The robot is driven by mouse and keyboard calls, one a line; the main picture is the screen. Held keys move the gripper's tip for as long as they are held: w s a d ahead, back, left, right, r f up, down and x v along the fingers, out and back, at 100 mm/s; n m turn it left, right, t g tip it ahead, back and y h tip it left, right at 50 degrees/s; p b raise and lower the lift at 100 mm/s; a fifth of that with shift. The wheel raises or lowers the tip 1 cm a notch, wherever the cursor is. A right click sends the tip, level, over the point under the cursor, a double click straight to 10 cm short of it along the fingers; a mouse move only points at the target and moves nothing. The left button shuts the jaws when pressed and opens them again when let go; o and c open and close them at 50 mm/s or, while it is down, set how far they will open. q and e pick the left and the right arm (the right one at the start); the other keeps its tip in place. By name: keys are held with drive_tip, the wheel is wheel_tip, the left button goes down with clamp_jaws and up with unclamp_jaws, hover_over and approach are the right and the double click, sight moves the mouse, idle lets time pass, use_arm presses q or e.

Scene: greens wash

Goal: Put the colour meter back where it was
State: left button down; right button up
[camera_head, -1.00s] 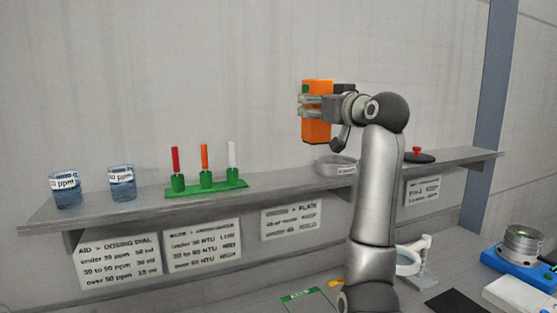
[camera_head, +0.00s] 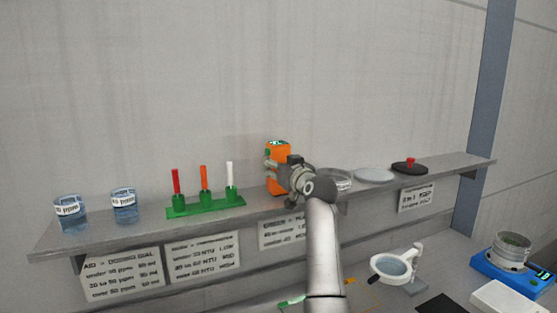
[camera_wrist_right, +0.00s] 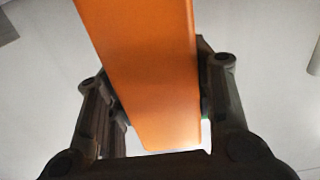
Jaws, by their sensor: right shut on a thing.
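The colour meter (camera_head: 278,152) is an orange block with a dark and green display on its top. My right gripper (camera_head: 272,168) is shut on it and holds it upright at the shelf, between the green tube rack and a round glass dish. Its lower end is close to the shelf top; I cannot tell whether it touches. In the right wrist view the orange meter (camera_wrist_right: 150,80) fills the space between both fingers. My left gripper is not in view.
The grey shelf (camera_head: 120,236) carries two labelled beakers (camera_head: 124,207), a green rack (camera_head: 206,207) with red, orange and white sticks, a white plate (camera_head: 374,174) and a dark lid with a red knob (camera_head: 410,165).

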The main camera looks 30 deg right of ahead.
drive_tip(key=shift+f, duration=0.15)
drive_tip(key=shift+s+f, duration=0.1)
drive_tip(key=shift+f, duration=0.1)
drive_tip(key=o, duration=1.1)
drive_tip(key=shift+f, duration=0.1)
drive_tip(key=shift+c, duration=0.2)
